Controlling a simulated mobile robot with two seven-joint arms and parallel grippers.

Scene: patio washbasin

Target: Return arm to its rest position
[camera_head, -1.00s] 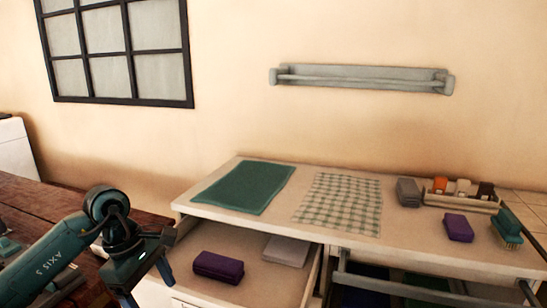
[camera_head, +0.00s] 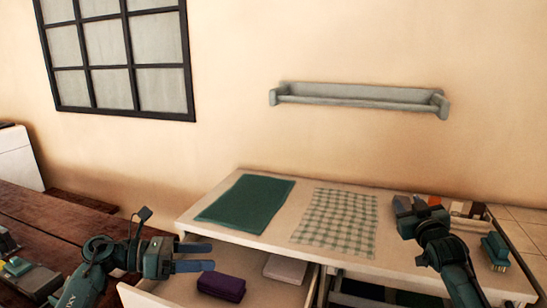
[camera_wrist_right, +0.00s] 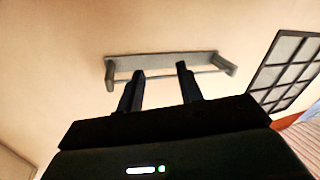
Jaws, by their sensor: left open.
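My left gripper (camera_head: 212,256) is at the lower left in the head view, in front of the open drawer. Its two fingers point right and are apart, with nothing between them. My right gripper (camera_head: 420,205) is over the right part of the counter, its arm coming up from the lower right. In the right wrist view the fingers of the right gripper (camera_wrist_right: 160,73) are spread and empty, pointing toward the wall with the grey rail (camera_wrist_right: 165,66). My right arm hides part of the counter's right side.
The counter (camera_head: 270,231) bears a green mat (camera_head: 245,203) and a checked cloth (camera_head: 335,220). The drawer (camera_head: 178,293) holds a purple block (camera_head: 221,286) and a pale block (camera_head: 285,268). A green brush (camera_head: 495,248) and a small tray group (camera_head: 468,210) stand at the right. A wooden table (camera_head: 50,222) is at left.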

